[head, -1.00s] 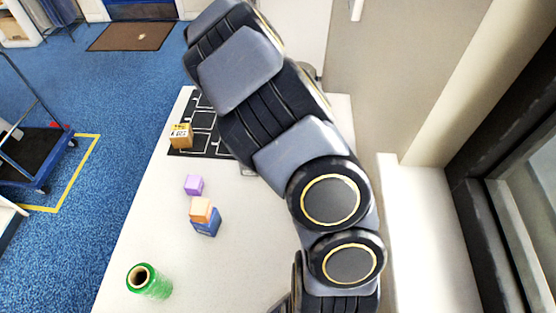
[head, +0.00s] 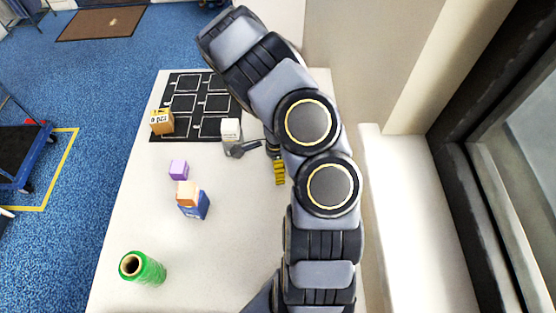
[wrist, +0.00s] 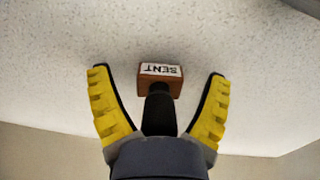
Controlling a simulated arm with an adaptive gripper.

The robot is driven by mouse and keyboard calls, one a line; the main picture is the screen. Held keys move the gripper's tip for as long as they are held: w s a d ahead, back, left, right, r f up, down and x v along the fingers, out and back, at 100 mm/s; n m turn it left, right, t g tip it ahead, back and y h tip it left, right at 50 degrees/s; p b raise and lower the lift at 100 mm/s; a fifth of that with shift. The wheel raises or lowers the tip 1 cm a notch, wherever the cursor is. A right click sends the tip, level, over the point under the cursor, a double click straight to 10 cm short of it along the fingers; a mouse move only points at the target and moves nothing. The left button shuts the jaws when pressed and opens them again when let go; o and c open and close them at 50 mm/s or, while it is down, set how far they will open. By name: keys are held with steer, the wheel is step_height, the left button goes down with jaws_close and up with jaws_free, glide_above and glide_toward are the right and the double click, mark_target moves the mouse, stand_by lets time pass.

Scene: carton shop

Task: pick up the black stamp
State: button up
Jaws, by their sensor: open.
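The black stamp (wrist: 163,80) shows in the wrist view, with a brown block marked SENT and a black handle running towards my palm. It is between the two yellow fingers of my gripper (wrist: 158,76), which are spread wide with a gap on each side of it. In the head view, a yellow finger of my gripper (head: 279,171) shows beside my arm, over the right part of the table. I cannot make out the stamp there; my arm covers part of that area.
The white table (head: 140,215) holds a black mat (head: 187,103), a cardboard box (head: 161,121), a white cube (head: 231,129), a grey item (head: 242,149), a purple cube (head: 178,170), an orange block (head: 187,193) on a blue one (head: 197,208), and a green spool (head: 143,268). The front middle is clear.

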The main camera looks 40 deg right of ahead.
steer(key=c, duration=1.2)
steer(key=shift+r, duration=0.1)
